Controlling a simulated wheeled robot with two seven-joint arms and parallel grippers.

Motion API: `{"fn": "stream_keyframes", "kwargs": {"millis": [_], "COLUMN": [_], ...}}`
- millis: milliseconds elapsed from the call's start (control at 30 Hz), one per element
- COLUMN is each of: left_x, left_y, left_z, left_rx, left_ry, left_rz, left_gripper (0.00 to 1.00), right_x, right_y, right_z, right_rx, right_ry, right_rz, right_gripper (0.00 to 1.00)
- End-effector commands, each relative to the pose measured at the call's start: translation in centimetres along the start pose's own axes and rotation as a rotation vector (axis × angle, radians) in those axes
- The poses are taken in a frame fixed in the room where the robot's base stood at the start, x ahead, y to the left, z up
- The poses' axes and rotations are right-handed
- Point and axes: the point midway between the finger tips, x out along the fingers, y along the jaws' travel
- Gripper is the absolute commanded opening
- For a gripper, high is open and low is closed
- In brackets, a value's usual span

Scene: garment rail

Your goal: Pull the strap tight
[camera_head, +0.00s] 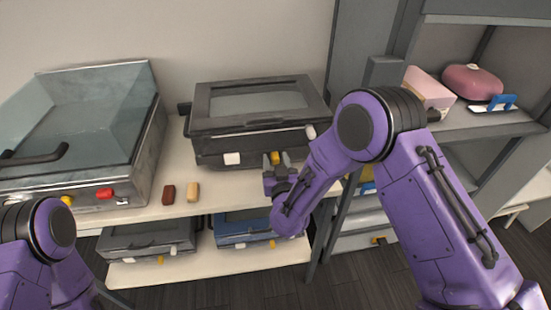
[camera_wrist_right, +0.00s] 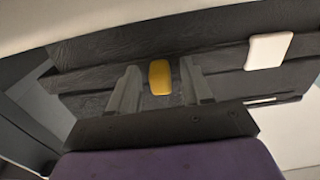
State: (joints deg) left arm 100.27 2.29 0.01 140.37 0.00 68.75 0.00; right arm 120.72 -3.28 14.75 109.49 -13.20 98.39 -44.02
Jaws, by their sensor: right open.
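A dark case (camera_head: 255,104) with a clear window in its lid sits on the upper shelf. A short yellow tab (camera_head: 275,157), perhaps the strap's end, is on its front face beside a white label (camera_head: 232,158). My right gripper (camera_head: 279,160) is at the front of the case, around the tab. In the right wrist view the gripper (camera_wrist_right: 160,87) is open, with the yellow tab (camera_wrist_right: 160,77) between its fingers and a gap on both sides. No length of strap can be made out. My left arm shows at the lower left, but its gripper is out of view.
A glass-lidded box (camera_head: 80,125) stands left of the case. A dark red block (camera_head: 168,194) and a tan block (camera_head: 193,191) lie on the shelf between them. More cases (camera_head: 150,238) are on the lower shelf. A grey rack (camera_head: 470,122) stands right.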

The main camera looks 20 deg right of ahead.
Motion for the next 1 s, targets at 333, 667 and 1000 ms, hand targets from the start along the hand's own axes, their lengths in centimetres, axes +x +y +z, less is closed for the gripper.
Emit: {"fn": "stream_keyframes", "kwargs": {"millis": [333,667,1000], "left_x": [-0.1,0.1,0.2], "left_y": [0.0,0.0,0.0], "left_z": [0.0,0.0,0.1], "left_rx": [0.000,0.000,0.000], "left_ry": [0.000,0.000,0.000], "left_rz": [0.000,0.000,0.000], "left_gripper": [0.00,0.00,0.00], "right_x": [0.4,0.4,0.3], "right_y": [0.0,0.6,2.6], "right_z": [0.1,0.1,0.1], "right_rx": [0.000,-0.001,-0.001], "right_ry": [0.000,0.000,-0.001], "right_rz": [0.000,-0.001,0.002], "right_gripper": [0.33,0.00,0.00]}}
